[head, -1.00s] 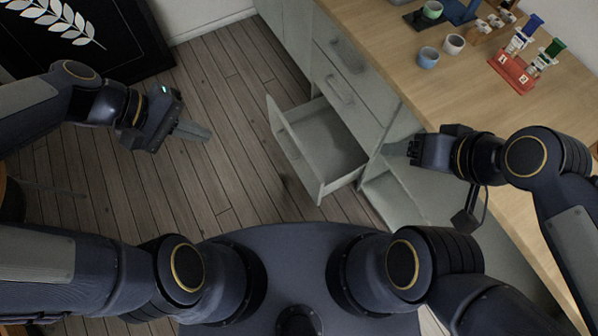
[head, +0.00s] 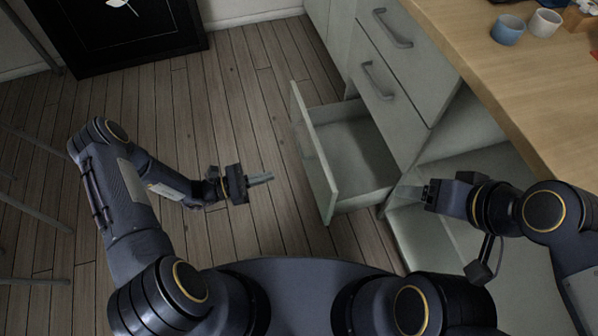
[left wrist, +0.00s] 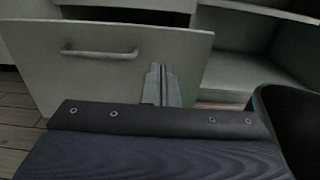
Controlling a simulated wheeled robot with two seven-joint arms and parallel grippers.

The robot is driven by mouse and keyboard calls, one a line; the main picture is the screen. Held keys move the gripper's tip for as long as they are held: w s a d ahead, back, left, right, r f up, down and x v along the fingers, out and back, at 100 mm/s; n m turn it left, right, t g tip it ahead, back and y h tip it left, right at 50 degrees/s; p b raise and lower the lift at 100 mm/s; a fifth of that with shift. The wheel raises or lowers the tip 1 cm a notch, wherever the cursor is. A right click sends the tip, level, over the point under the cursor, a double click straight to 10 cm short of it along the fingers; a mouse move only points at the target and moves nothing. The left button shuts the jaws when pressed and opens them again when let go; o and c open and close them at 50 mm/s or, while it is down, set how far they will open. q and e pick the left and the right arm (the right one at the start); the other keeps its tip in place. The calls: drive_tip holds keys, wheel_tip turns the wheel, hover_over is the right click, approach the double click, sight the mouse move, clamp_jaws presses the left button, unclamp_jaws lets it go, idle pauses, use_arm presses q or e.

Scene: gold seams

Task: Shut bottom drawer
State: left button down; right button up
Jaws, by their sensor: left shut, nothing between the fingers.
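The bottom drawer (head: 352,148) is pulled out of the grey cabinet, and its inside looks empty. Its front panel (head: 315,150) faces left in the head view. The panel with its bar handle (left wrist: 98,54) also shows in the left wrist view. My left gripper (head: 262,179) is shut and empty, to the left of the drawer front with a gap of floor between. In the left wrist view its fingers (left wrist: 161,86) point at the panel, right of the handle. My right gripper (head: 408,193) is beside the drawer's near right corner; its finger gap is unclear.
Two upper drawers (head: 402,85) are shut. An open shelf (head: 460,165) lies right of the drawer. The wooden countertop (head: 500,75) carries a blue cup (head: 508,30) and a white cup (head: 545,22). Wooden floor (head: 240,100) is clear left of the drawer.

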sight(320, 163)
use_arm(q)
drive_tip(key=b+x, duration=0.3)
drive_tip(key=x, duration=1)
drive_tip(key=shift+d, duration=0.2)
drive_tip(key=shift+w+d, duration=0.1)
drive_tip(key=shift+d, duration=0.05)
use_arm(e)
wheel_tip(320, 163, down, 3)
drive_tip(key=shift+f, duration=0.15)
use_arm(q)
drive_tip(key=shift+d, duration=0.1)
